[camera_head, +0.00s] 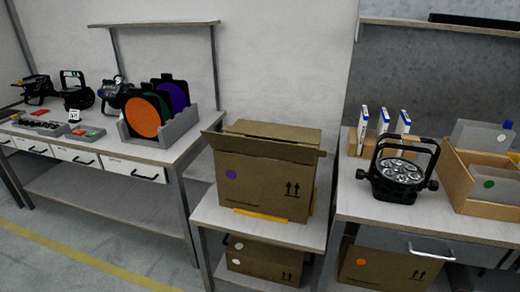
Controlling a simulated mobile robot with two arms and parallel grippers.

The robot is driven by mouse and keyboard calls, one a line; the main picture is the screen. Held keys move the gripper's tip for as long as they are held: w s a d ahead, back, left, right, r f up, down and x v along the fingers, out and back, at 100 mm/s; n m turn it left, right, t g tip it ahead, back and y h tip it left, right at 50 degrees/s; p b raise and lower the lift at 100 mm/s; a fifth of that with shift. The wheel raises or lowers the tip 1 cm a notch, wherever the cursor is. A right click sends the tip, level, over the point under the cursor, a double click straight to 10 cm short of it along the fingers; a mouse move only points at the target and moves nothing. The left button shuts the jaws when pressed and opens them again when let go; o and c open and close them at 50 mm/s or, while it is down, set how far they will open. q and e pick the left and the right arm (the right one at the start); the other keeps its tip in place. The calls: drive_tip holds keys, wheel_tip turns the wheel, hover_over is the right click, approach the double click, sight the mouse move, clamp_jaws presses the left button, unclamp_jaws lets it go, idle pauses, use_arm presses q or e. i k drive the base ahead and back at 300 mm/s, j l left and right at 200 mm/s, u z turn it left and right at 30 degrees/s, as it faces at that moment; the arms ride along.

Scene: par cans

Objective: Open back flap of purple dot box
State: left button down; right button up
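The purple dot box (262,188) is a brown cardboard box on the small middle table. Its purple dot (231,174) is on the front face, left of printed arrows. A long flap (262,147) at the front top edge sticks outward toward me. Behind it a brown panel (275,130) spans the top at the back; I cannot tell surely whether it lies shut. The inside of the box is hidden. A yellow strip (262,215) shows along the box's base. Neither of my grippers is in view.
Below are a white-dot box (262,262) and an orange-dot box (375,268). The right bench holds a black par can (402,170) and wooden bins (470,185). The left bench holds a grey rack (180,127) of coloured discs. Floor (150,265) is clear at left.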

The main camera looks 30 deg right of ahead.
sight(289, 133)
drive_tip(key=i+z, duration=0.1)
drive_tip(key=z, duration=0.25)
drive_tip(key=j+z, duration=0.1)
drive_tip(key=z, duration=0.2)
drive_tip(key=i+z, duration=0.1)
drive_tip(key=z, duration=0.25)
drive_tip(key=i+j+z, duration=0.15)
drive_tip(key=j, duration=0.2)
drive_tip(key=i+j+z, duration=0.35)
drive_tip(key=j, duration=0.4)
drive_tip(key=i+j+z, duration=0.15)
drive_tip(key=j, duration=0.25)
drive_tip(key=i+j+z, duration=0.2)
drive_tip(key=j, duration=0.2)
drive_tip(key=j+z, duration=0.15)
drive_tip(key=j, duration=0.3)
